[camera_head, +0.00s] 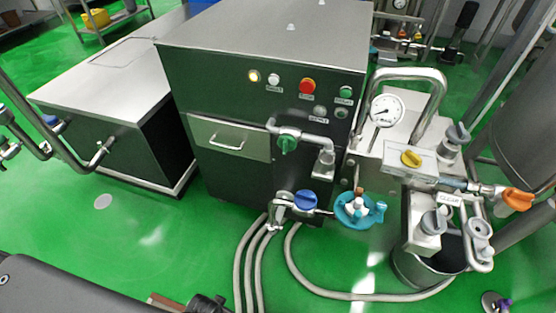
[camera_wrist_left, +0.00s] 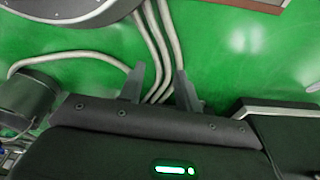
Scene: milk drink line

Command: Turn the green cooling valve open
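The green valve handle (camera_head: 287,144) sits on a short metal pipe on the front of the dark cabinet, right of the drawer. No gripper touches it. My left gripper (camera_wrist_left: 159,72) shows in the left wrist view with its two fingers apart and nothing between them. Grey hoses pass on the floor beyond the fingers. In the head view, dark parts of my left arm show at the lower left, well below and left of the green handle. My right gripper is in neither view.
A blue valve (camera_head: 306,200) and teal handwheel (camera_head: 358,208) sit below the green handle. A pressure gauge (camera_head: 386,110), yellow knob (camera_head: 411,158) and orange handle (camera_head: 517,198) are to the right. Hoses (camera_head: 320,290) cross the green floor. Buttons (camera_head: 307,86) line the cabinet.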

